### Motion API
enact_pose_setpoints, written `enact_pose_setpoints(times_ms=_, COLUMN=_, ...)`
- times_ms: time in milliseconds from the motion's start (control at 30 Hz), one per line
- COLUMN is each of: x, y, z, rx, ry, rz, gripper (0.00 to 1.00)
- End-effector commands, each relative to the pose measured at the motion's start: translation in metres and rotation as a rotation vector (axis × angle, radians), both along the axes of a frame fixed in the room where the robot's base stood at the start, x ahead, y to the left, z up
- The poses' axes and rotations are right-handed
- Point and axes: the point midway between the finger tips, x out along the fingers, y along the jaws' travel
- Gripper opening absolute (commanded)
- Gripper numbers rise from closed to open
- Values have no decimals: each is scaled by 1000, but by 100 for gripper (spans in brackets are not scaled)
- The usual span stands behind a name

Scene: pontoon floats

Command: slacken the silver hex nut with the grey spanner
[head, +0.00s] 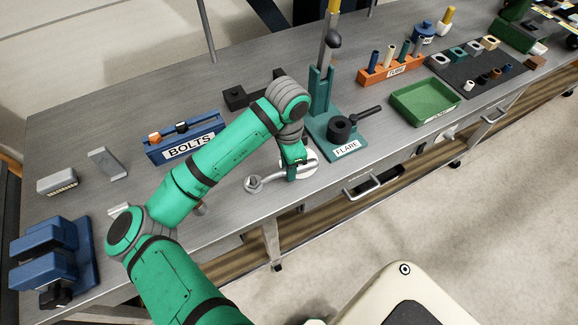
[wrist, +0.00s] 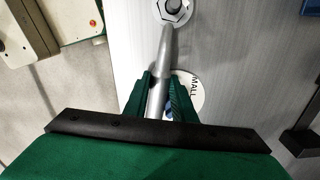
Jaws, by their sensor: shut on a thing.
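My gripper (head: 291,177) is shut on the handle of the grey spanner (head: 272,179), low over the bench near its front edge. In the wrist view the spanner (wrist: 163,62) runs up from between my gripper's fingers (wrist: 160,92). Its far end meets the silver hex nut (wrist: 173,6) at the top edge of that view. The spanner's head appears to sit around the nut, but the picture cuts it off, so its exact seating cannot be told. In the head view this end lies to the left of my gripper.
A white round label (wrist: 192,93) lies under the gripper. The blue BOLTS rack (head: 187,141) stands behind my arm. The teal FLARE tool (head: 340,132) stands close on the right, with a green tray (head: 425,102) beyond. A blue vise (head: 52,255) is at the left end.

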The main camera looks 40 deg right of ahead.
Motion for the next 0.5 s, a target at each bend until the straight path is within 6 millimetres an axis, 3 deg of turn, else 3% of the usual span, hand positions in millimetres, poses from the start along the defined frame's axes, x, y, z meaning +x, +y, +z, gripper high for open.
enact_pose_setpoints(times_ms=500, x=-9, y=4, z=0, rx=1, ry=-2, rz=-94, gripper=0)
